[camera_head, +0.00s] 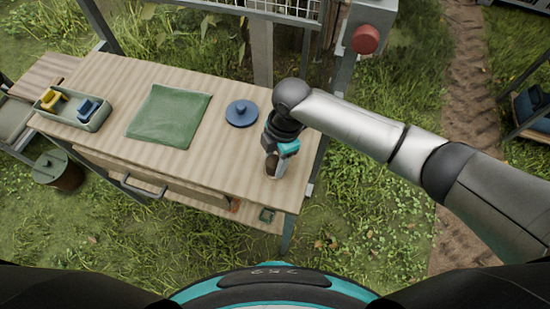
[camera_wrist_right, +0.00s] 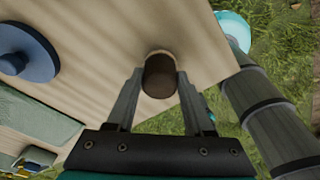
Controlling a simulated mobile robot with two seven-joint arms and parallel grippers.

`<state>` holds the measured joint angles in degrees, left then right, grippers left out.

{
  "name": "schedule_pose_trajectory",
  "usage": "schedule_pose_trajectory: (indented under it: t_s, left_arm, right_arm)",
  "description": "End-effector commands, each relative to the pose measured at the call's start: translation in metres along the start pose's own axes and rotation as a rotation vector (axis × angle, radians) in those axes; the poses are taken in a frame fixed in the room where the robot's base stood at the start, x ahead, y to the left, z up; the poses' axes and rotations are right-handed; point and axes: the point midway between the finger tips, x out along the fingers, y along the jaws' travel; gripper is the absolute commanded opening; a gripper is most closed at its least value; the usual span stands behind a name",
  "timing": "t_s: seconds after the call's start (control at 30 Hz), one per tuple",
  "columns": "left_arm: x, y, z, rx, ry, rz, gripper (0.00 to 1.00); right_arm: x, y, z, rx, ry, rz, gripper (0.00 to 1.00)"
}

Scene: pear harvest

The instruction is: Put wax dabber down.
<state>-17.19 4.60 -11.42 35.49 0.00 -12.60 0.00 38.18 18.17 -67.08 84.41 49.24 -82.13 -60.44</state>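The wax dabber (camera_head: 272,166) is a short dark brown cylinder with a pale tan end, near the right front corner of the wooden worktop (camera_head: 215,162). My right gripper (camera_head: 274,165) reaches down over that corner. In the right wrist view the dabber (camera_wrist_right: 160,78) is between the two fingers of my right gripper (camera_wrist_right: 160,75), which appear closed against its sides. The dabber looks upright, with its pale end at the wood; whether it bears fully on the top is hard to tell. My left gripper is not in view.
A blue knobbed disc (camera_head: 242,116) lies left of the dabber, and a green cloth (camera_head: 168,115) farther left. A tray (camera_head: 90,123) with yellow and blue items stands at the far left. A post carries a red button (camera_head: 365,39) behind my right arm. Bare wood lies in front of the disc.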

Motion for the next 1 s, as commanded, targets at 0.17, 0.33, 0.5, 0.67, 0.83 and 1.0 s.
schedule_pose_trajectory:
  t_s: [0.17, 0.33, 0.5, 0.67, 0.83, 1.0]
  left_arm:
    - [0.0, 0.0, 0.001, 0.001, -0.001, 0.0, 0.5]
    - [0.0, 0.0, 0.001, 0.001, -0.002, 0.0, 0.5]
    - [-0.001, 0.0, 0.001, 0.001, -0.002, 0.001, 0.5]
    - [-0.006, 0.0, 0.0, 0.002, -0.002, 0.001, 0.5]
    - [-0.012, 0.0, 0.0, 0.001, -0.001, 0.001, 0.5]
    - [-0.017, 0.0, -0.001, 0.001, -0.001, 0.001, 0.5]
  right_arm:
    - [0.0, 0.0, 0.0, 0.0, 0.0, -0.001, 0.73]
    - [0.0, 0.0, 0.0, 0.0, 0.0, -0.001, 0.8]
    - [-0.002, 0.0, 0.0, 0.0, 0.0, 0.0, 0.8]
    - [-0.021, 0.001, -0.001, -0.001, 0.0, 0.002, 0.8]
    - [-0.058, 0.001, -0.001, -0.002, 0.0, 0.004, 0.8]
    - [-0.093, 0.001, 0.0, -0.001, 0.0, 0.002, 0.8]
